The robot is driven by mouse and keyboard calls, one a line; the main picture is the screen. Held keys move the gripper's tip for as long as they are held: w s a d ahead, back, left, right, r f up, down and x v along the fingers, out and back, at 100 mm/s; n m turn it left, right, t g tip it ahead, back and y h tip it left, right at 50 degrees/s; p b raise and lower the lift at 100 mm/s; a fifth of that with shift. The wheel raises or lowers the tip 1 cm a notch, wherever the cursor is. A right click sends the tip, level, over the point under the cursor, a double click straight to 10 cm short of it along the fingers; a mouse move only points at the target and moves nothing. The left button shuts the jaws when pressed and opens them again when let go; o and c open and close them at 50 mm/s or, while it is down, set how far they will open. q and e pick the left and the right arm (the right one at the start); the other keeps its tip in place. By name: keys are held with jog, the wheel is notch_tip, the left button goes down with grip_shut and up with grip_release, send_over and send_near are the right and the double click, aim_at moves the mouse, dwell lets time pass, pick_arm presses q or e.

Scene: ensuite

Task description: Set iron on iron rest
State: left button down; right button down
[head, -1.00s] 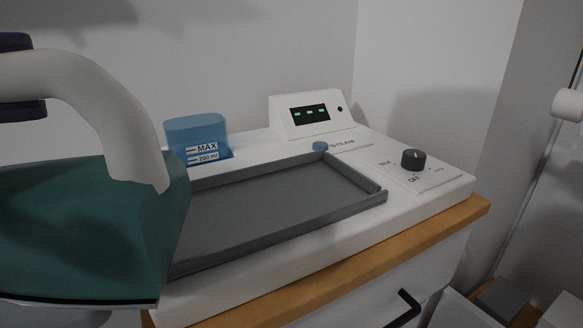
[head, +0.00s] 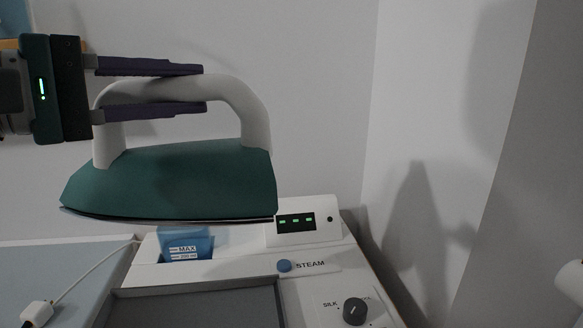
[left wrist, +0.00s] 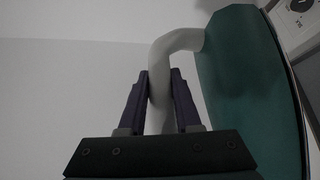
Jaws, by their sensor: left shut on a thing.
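The iron (head: 180,185) has a dark green body and a pale grey handle. It hangs in the air roughly level, sole down, and in the head view it overlaps the back of the white steam station. My left gripper (head: 203,89) is shut on the handle from the left, its purple fingers on either side. The left wrist view also shows the gripper (left wrist: 160,75) around the handle, with the iron's body (left wrist: 245,85) to the right. The iron rest, a grey rimmed tray (head: 200,308), lies on the station below the iron, apart from it, cut off by the frame's bottom. My right gripper is not in view.
The station carries a blue water tank (head: 186,246), a display box (head: 303,222), a blue steam button (head: 284,266) and a dark dial (head: 355,311). A white cable with a plug (head: 37,314) lies on a pale blue surface at left. Walls stand behind and at right.

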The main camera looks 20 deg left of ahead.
pick_arm(q)
notch_tip(320, 180, down, 20)
jog(key=b, duration=1.3)
jog(key=shift+a+r, duration=0.1)
jog(key=shift+b, duration=0.4)
jog(key=c, duration=0.6)
grip_release()
jog(key=shift+f, duration=0.25)
jog(key=shift+r, duration=0.1)
